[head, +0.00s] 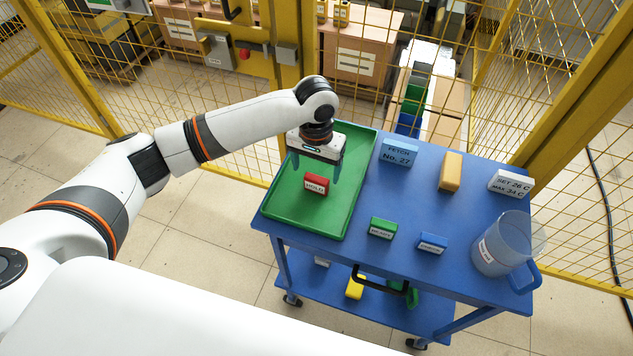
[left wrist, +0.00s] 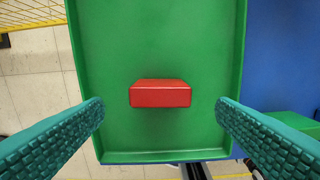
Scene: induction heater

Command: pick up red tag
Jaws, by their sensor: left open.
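The red tag (head: 316,184) is a small red block with a white label, standing on the green tray (head: 341,219) on the blue cart. In the left wrist view the red tag (left wrist: 160,93) lies centred ahead, between the two teal fingers but beyond their tips, touching neither. My left gripper (head: 316,171) is open and empty, above the tray and just over the tag. Its fingers also show wide apart in the left wrist view (left wrist: 160,108). My right gripper is not in view.
Right of the tray on the blue cart (head: 410,200) stand a green block (head: 382,228), a blue block (head: 431,244), an orange block (head: 450,171), a blue sign (head: 398,152), a white sign (head: 511,184) and a clear jug (head: 499,247). Yellow mesh fencing (head: 500,90) runs behind.

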